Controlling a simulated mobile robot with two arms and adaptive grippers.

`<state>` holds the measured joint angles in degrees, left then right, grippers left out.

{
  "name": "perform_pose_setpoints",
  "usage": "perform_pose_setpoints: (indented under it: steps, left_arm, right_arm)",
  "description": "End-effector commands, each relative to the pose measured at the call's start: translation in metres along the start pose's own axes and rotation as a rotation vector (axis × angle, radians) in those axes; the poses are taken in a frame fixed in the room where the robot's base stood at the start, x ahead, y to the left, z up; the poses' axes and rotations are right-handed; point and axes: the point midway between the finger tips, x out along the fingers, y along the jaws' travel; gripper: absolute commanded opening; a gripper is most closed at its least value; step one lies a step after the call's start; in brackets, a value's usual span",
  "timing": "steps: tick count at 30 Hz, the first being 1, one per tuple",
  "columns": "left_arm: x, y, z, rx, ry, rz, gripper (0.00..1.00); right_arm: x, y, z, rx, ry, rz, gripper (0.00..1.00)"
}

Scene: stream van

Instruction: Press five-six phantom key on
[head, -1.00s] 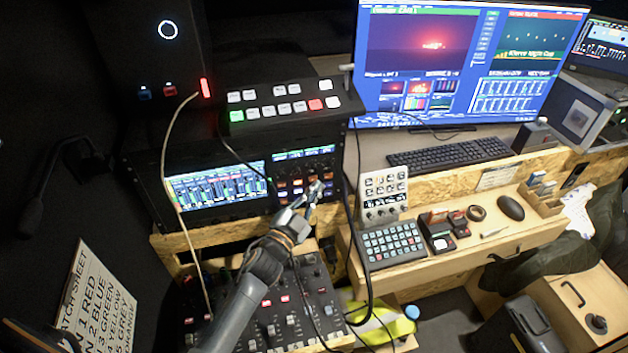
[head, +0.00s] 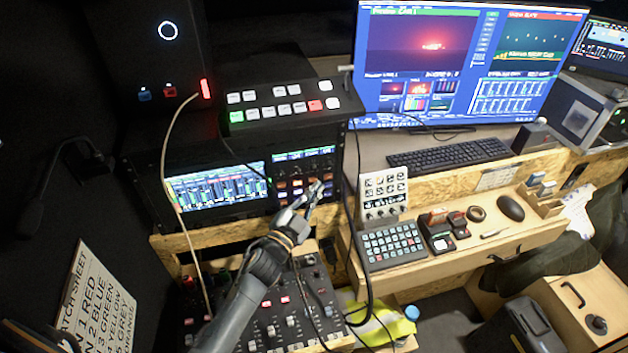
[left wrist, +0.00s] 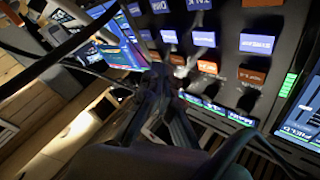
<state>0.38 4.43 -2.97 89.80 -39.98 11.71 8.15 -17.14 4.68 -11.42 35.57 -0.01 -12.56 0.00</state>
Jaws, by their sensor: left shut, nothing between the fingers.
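The key panel (head: 291,187) with lit blue-white and orange keys stands in the rack at the middle of the head view. It also fills the upper right of the left wrist view, tilted, with a blue-white key (left wrist: 257,43) and an orange key (left wrist: 207,67). I cannot tell which key is the five-six phantom key. My left gripper (head: 317,188) is shut and empty, its fingertips at the right part of the panel. In the left wrist view the gripper (left wrist: 160,75) points at the panel's edge keys; contact is unclear. My right gripper is not in view.
A lit meter screen (head: 215,187) is left of the panel. A mixing console (head: 285,318) lies below my arm. A switcher (head: 290,103) with white, green and red buttons sits above. Black cables hang beside the gripper. A small keypad (head: 393,245) is to the right.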

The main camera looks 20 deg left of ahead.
Motion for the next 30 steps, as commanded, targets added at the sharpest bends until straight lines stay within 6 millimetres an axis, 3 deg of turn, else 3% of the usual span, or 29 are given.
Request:
perform_pose_setpoints:
  steps: [30]
  left_arm:
    - [0.0065, -0.0048, 0.0046, 0.000, 0.000, 0.000, 0.00]
  right_arm:
    - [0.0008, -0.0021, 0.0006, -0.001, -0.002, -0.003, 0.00]
